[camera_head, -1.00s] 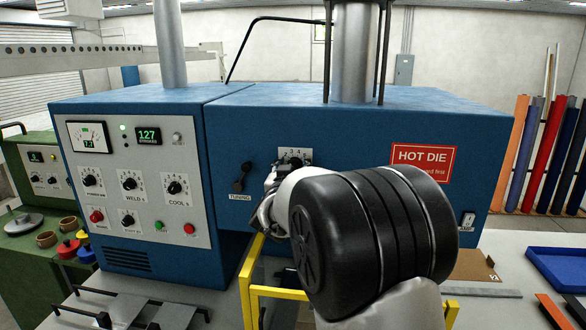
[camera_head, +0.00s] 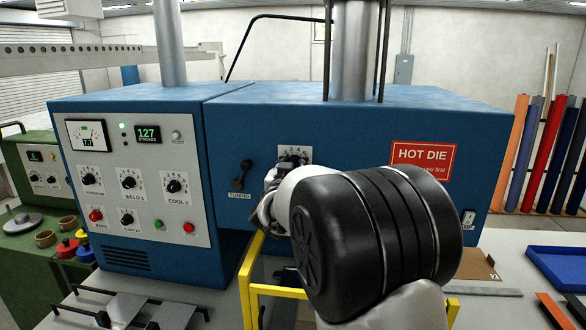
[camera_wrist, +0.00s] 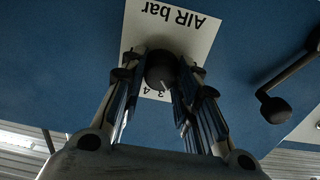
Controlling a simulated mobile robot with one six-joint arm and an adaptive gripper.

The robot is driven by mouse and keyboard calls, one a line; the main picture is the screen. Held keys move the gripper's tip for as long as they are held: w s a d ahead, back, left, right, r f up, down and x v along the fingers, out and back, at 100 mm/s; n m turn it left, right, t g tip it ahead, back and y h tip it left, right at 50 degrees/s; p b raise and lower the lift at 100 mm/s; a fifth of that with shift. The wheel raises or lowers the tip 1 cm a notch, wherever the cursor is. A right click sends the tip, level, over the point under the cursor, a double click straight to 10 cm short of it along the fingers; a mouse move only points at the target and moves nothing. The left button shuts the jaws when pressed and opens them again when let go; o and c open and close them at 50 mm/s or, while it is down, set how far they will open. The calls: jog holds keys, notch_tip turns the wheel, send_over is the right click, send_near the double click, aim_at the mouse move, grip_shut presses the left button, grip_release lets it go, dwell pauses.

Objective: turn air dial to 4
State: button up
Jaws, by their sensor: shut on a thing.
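The air dial (camera_wrist: 160,72) is a dark round knob on a white plate (camera_wrist: 185,35) marked "AIR bar", upside down in the wrist view. The digits 3 and 4 show beside the knob on the gripper side; other digits are hidden. My gripper (camera_wrist: 161,85) has its two fingers on either side of the knob, closed on it. In the head view, the dial plate (camera_head: 297,155) shows on the blue front panel with digits along its top. My gripper (camera_head: 272,190) reaches it there, and my wrist hides most of the dial and its pointer.
A black lever (camera_head: 240,175) marked "TUBING" sits left of the dial. A red "HOT DIE" sign (camera_head: 423,160) is to the right. A yellow frame (camera_head: 247,280) stands below my gripper. A control panel (camera_head: 140,185) with several knobs is at left.

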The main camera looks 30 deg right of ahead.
jog(key=m+b, duration=0.8)
jog(key=m, duration=0.2)
jog(key=shift+d+f+m, duration=0.1)
jog(key=shift+m, duration=0.3)
dwell(0.4)
jog(key=o, duration=1.1)
jog(key=shift+c, duration=0.2)
jog(key=shift+s, duration=0.1)
jog(key=v, duration=1.2)
